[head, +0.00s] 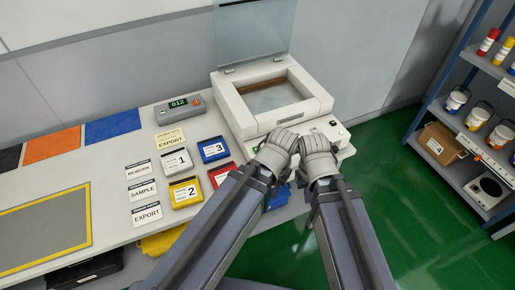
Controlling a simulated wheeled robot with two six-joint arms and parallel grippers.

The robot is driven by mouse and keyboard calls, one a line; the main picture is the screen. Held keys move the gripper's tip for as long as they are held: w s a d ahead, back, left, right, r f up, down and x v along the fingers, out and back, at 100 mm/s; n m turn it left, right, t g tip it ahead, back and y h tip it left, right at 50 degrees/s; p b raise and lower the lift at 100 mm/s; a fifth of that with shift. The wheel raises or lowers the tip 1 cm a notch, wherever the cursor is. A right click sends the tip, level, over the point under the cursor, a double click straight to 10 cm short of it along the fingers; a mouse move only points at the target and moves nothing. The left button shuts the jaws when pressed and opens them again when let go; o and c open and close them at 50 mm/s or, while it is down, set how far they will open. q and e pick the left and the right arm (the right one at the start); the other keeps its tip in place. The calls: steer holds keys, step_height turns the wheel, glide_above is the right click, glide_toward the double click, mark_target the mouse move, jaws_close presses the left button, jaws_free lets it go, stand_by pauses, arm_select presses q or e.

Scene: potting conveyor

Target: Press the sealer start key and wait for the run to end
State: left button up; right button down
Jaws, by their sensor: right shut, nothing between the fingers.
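The sealer (319,92) is a white box machine at the back right of the bench, with its clear lid (252,30) raised and its chamber open and empty-looking. The grippers hide part of the panel.
A grey box with a lit display (179,106) reading 012 stands left of the sealer. Numbered bins (183,193) and white label cards (143,190) lie on the bench. A yellow-framed grey mat (45,232) is at left. A shelf (470,136) with tubs stands at right.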

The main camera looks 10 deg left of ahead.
arm_select(q)
jaws_close()
stand_by(1.3)
